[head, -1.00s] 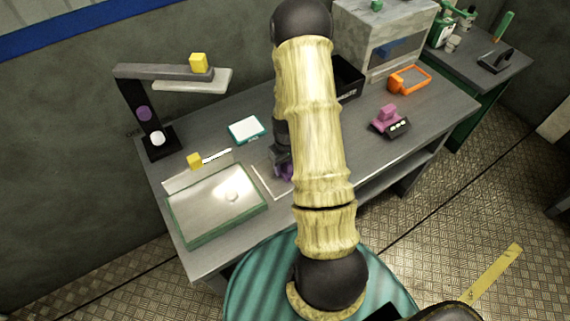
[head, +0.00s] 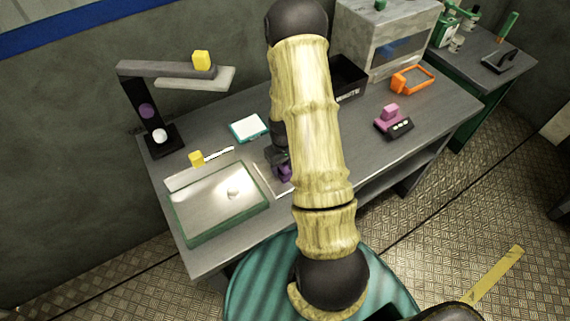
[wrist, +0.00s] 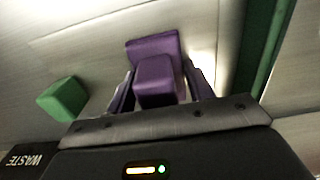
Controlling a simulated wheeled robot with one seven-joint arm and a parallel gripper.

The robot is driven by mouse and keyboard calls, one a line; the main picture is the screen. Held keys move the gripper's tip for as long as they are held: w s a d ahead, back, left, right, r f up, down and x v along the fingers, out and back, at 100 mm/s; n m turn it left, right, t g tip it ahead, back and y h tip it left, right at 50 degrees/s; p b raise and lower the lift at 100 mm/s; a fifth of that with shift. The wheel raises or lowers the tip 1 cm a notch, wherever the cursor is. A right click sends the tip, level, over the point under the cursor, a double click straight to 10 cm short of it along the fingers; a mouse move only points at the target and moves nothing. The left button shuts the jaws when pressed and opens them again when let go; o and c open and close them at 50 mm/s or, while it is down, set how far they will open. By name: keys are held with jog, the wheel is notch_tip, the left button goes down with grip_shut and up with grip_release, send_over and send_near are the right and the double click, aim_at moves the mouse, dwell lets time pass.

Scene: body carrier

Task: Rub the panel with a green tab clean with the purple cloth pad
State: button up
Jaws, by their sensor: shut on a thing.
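My gripper (wrist: 160,90) is shut on the purple cloth pad (wrist: 155,75), whose block sits between the fingers. In the head view the pad (head: 285,173) is low over a pale-edged flat area (head: 264,181) right of the green-rimmed tray, mostly hidden behind my arm. I cannot tell whether the pad touches the surface. A green tab (wrist: 62,98) shows left of the pad in the wrist view; in the head view my arm hides that spot. The surface around the pad looks pale grey, with a thin light line above it.
A white-faced teal tile (head: 248,127) lies behind. A black waste bin (head: 349,82), grey box (head: 386,40), orange frame (head: 411,80) and pink-topped block (head: 391,119) are at right.

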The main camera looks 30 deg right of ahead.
jog(key=shift+s+f, duration=0.1)
jog(key=shift+d, duration=0.8)
jog(key=shift+a, duration=0.85)
jog(key=shift+d, duration=0.9)
jog(key=shift+a, duration=0.1)
jog(key=shift+a, duration=0.85)
